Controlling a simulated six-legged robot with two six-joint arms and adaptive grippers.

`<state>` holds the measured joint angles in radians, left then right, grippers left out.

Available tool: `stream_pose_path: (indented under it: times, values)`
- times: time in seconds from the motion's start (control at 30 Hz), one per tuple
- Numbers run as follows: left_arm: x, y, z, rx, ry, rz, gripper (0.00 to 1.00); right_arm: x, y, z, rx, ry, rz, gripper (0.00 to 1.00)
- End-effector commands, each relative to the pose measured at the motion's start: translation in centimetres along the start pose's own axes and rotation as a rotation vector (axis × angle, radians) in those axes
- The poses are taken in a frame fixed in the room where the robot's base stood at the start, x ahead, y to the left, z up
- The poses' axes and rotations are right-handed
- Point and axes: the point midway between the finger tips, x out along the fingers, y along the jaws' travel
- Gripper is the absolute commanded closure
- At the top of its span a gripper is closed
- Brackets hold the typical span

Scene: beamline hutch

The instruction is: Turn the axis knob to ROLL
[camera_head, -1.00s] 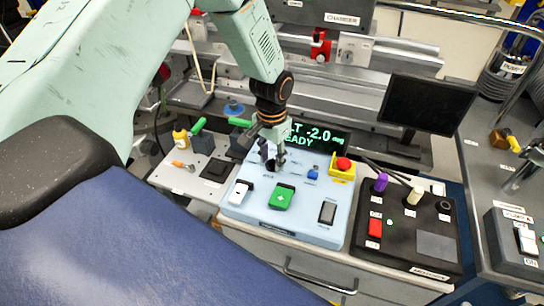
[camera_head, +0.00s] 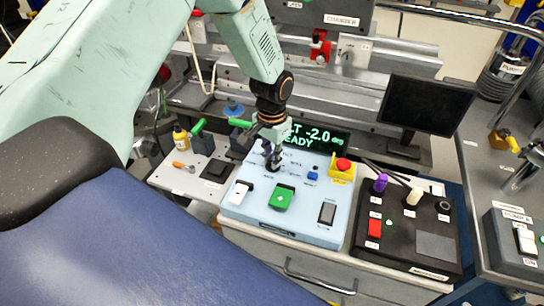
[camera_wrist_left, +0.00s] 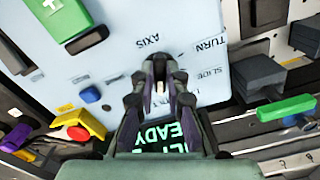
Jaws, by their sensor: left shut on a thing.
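My left gripper (camera_head: 272,163) is over the back left of the light blue control panel (camera_head: 262,212). In the left wrist view its fingers (camera_wrist_left: 159,72) point down at the panel, beside the printed words AXIS and TURN. They are shut on what seems to be the axis knob, which the fingers almost wholly hide. The knob's pointer direction cannot be read. The display (camera_head: 318,137) behind, partly covered by the gripper, shows "LT -2.0 deg" and "READY". My right gripper is in no view.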

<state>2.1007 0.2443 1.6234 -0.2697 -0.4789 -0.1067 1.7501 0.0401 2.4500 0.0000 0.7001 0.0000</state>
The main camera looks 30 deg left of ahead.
Motion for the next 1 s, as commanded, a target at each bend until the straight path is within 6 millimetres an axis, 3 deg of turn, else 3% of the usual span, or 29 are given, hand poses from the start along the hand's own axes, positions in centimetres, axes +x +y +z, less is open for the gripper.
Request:
stream_pose_path:
  times: [1.0]
  values:
    - [0.1,-0.2,0.1,0.630,-0.003,0.003,1.00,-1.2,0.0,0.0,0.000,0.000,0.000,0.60]
